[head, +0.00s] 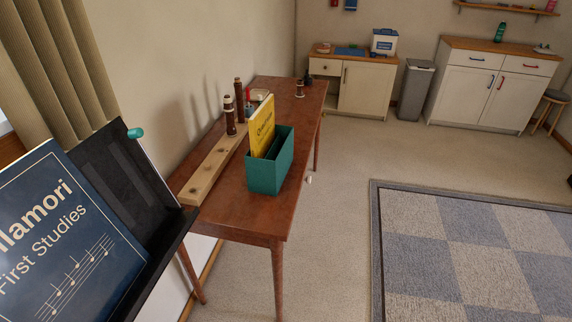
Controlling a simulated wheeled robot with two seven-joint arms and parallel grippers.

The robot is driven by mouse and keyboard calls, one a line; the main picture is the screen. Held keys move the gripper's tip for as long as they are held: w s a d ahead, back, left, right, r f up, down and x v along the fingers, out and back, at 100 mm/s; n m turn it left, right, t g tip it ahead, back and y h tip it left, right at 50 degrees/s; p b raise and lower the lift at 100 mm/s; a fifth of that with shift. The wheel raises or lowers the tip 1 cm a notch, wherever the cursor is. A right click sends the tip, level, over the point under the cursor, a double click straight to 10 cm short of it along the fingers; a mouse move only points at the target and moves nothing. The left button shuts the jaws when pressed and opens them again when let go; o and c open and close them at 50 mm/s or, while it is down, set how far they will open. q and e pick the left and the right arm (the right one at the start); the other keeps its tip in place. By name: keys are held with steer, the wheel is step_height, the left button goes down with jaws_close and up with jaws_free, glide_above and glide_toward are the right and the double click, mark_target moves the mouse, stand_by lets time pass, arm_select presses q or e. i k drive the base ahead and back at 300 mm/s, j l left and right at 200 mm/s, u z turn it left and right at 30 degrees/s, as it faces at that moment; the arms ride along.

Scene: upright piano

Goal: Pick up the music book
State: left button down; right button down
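A dark blue music book (52,235) with white lettering, including "First Studies", and a printed staff stands leaning on a black rest at the left edge. Its left side is cut off by the frame. A yellow book (261,124) stands upright in a teal open-topped box (268,178) on the wooden table; the box hides its lower part. I cannot tell from the picture which of the two the task names. Neither of my grippers is in view.
The black rest (118,178) has a small teal piece at its top corner. The brown table (215,215) also carries a wooden block with holes (212,168) and dark upright pieces. Cabinets and a grey bin (415,85) stand behind.

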mark_target(66, 256)
steer(key=u, duration=1.55)
steer(key=l, duration=0.1)
